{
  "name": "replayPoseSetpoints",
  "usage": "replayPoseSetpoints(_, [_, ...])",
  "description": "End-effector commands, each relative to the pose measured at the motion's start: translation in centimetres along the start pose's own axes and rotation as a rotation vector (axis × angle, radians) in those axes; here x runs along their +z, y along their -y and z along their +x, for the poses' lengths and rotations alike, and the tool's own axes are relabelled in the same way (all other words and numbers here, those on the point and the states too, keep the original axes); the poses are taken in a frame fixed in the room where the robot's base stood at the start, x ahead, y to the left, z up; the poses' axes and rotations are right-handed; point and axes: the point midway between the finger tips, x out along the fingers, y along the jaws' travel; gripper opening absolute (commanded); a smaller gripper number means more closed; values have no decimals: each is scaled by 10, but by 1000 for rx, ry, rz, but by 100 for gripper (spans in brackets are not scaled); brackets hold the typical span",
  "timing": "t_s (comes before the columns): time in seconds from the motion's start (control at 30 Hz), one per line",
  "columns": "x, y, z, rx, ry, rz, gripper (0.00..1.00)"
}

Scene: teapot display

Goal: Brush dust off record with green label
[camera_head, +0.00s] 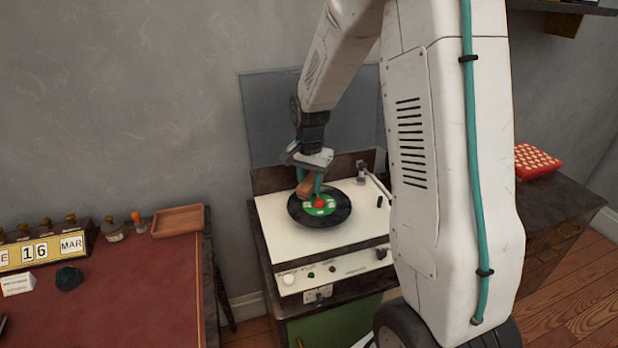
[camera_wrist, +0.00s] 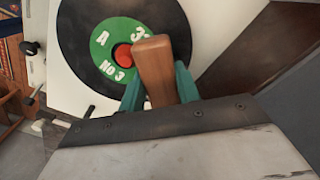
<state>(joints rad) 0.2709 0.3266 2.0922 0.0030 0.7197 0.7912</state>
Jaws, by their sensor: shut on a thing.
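The black record with the green label (camera_head: 335,212) lies flat on the white turntable (camera_head: 283,243). In the wrist view the record (camera_wrist: 75,40) shows its green label, marked "A" and "No 3", with a red centre. My gripper (camera_head: 309,187) is over the left part of the record, pointing down. In the wrist view its teal fingers (camera_wrist: 158,88) are shut on a brown wooden handle (camera_wrist: 154,68), likely the brush. The handle reaches over the label's right edge. Bristles are hidden, and I cannot tell whether they touch the record. I cannot make out dust.
The tonearm (camera_head: 374,180) stands right of the record. A raised grey lid (camera_head: 268,115) is behind the turntable. A red-topped desk at left holds a wooden tray (camera_head: 178,221), a calendar (camera_head: 40,250) and stamps. A red patterned box (camera_head: 535,161) sits on the right cabinet.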

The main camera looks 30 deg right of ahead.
Motion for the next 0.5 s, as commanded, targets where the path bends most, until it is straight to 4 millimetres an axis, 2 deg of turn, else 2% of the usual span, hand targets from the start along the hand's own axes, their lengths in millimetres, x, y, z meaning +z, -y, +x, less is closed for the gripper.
replayPoseSetpoints(0.33, [2,-2,0,1,1,0,0])
replayPoseSetpoints(0.5, [1,-1,-13,0,0,1,0])
